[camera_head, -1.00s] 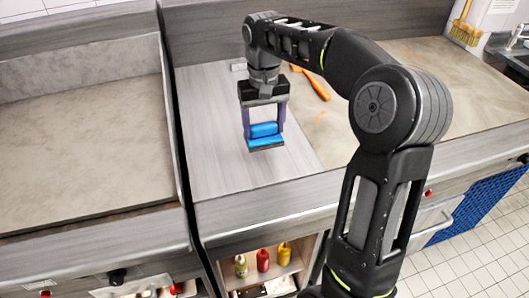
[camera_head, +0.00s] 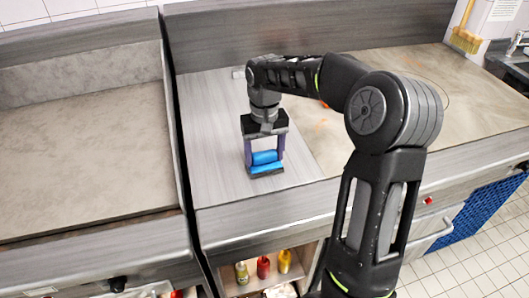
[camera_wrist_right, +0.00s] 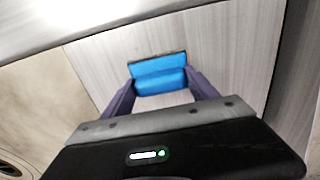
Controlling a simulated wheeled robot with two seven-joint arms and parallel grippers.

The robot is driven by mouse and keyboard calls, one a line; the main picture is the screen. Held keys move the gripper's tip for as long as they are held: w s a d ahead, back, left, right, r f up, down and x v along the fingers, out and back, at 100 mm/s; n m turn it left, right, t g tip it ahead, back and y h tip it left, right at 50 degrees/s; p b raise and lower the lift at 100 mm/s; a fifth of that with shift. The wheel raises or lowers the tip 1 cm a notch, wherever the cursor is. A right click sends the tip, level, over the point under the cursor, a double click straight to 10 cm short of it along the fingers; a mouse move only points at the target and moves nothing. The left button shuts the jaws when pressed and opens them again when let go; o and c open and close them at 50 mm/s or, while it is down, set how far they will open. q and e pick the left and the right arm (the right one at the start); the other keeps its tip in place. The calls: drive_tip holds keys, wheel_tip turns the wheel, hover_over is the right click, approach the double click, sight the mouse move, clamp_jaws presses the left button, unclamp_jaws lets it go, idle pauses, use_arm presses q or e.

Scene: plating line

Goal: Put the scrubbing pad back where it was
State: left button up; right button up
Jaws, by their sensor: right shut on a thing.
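The scrubbing pad (camera_head: 266,158) is a blue block with a dark lower edge. My right gripper (camera_head: 265,164) is shut on it, its two purple fingers on either side. In the head view the pad is low over the grey counter section (camera_head: 215,140), near its front. I cannot tell whether its underside touches the surface. The pad also shows between the fingers in the right wrist view (camera_wrist_right: 158,75). My left gripper is not in view.
A griddle-like flat surface (camera_head: 80,130) lies to the left behind a raised edge. A beige board area (camera_head: 400,75) lies to the right. Bottles (camera_head: 263,267) stand on a shelf below the counter. The counter around the pad is clear.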

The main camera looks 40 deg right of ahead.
drive_tip(key=o, duration=1)
drive_tip(key=shift+f, duration=0.15)
drive_tip(key=o, duration=0.5)
drive_tip(key=shift+c, duration=0.2)
